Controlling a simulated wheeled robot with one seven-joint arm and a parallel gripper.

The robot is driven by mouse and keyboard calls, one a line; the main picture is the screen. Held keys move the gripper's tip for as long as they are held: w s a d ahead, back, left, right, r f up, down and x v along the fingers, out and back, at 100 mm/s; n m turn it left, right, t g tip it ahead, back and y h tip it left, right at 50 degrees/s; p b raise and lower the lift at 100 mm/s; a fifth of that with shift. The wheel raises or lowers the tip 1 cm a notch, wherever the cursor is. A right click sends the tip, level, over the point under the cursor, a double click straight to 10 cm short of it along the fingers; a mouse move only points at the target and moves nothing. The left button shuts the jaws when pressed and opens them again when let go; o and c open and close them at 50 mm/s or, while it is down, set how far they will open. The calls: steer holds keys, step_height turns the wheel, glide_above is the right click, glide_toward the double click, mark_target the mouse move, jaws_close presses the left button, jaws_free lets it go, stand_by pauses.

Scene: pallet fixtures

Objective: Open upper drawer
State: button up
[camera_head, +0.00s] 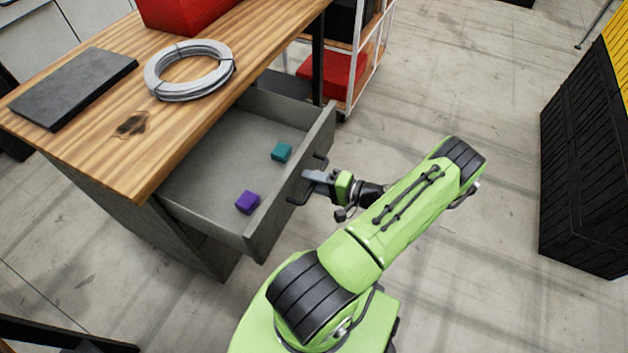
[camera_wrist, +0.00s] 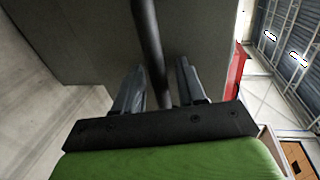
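The upper drawer (camera_head: 290,190) is grey and stands pulled well out from under the wooden table top. Its front also fills the upper part of the wrist view (camera_wrist: 85,35). A dark bar handle (camera_head: 297,198) is on its front; in the wrist view the handle (camera_wrist: 148,45) runs between my fingers. My gripper (camera_head: 312,178) is at the handle, with one finger on each side of it (camera_wrist: 160,88). Gaps seem to show beside the bar, so I cannot tell whether the fingers press on it. A teal cube (camera_head: 281,152) and a purple cube (camera_head: 247,202) lie inside the drawer.
The wooden table top (camera_head: 100,125) carries a coil of grey cable (camera_head: 165,88), a dark flat slab (camera_head: 75,85) and a red box (camera_head: 185,12). A white-framed shelf (camera_head: 357,60) stands behind. Black stacked crates (camera_head: 585,165) are at the right. Floor between is clear.

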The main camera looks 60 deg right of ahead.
steer(key=shift+s, duration=0.1)
steer(key=v, duration=1.5)
steer(key=shift+s+p, duration=0.3)
steer(key=shift+p, duration=0.15)
steer(key=shift+r, duration=0.1)
